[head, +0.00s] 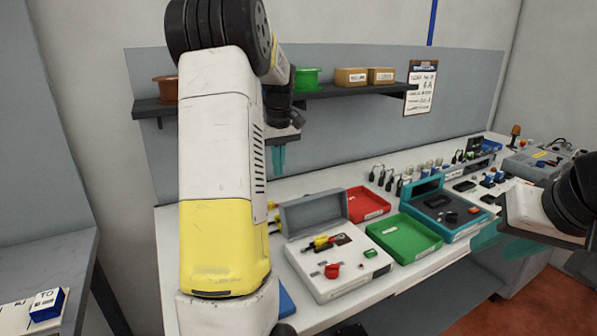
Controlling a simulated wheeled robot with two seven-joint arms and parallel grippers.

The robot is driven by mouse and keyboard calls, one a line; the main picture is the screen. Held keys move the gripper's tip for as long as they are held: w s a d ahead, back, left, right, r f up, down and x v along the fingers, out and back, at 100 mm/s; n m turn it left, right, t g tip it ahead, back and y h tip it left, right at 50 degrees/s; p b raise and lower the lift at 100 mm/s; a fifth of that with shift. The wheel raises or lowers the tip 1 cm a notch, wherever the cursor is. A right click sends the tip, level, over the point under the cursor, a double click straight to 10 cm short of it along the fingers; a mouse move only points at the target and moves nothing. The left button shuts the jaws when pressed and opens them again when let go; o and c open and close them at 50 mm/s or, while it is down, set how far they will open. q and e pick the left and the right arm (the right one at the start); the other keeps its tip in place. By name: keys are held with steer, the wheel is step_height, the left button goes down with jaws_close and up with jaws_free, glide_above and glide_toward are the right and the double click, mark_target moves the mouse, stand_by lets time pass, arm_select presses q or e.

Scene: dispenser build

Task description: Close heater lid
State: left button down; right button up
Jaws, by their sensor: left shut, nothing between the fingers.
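A white box (335,282) with a red knob, a green button and red and yellow parts on top stands at the front of the bench. A grey lid (313,211) stands raised at its back edge; I take this box to be the heater, with its lid open. My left gripper (279,158) is shut and empty, pointing down in the air above and behind the lid, apart from it. My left arm hides the area left of the box. My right gripper (487,238) is at the right, by the bench's front edge, partly hidden by its own arm; its opening is unclear.
A red tray (366,205), a green tray (405,238) and a teal device (452,222) crowd the bench right of the white box. A shelf (340,93) with pots and boxes hangs behind my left gripper. Several small parts line the back.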

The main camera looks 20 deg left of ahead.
arm_select(q)
step_height(320, 180, down, 7)
steer(key=s+d, duration=0.2)
steer(key=shift+d, duration=0.2)
steer(key=shift+d, duration=0.1)
stand_by(0.4)
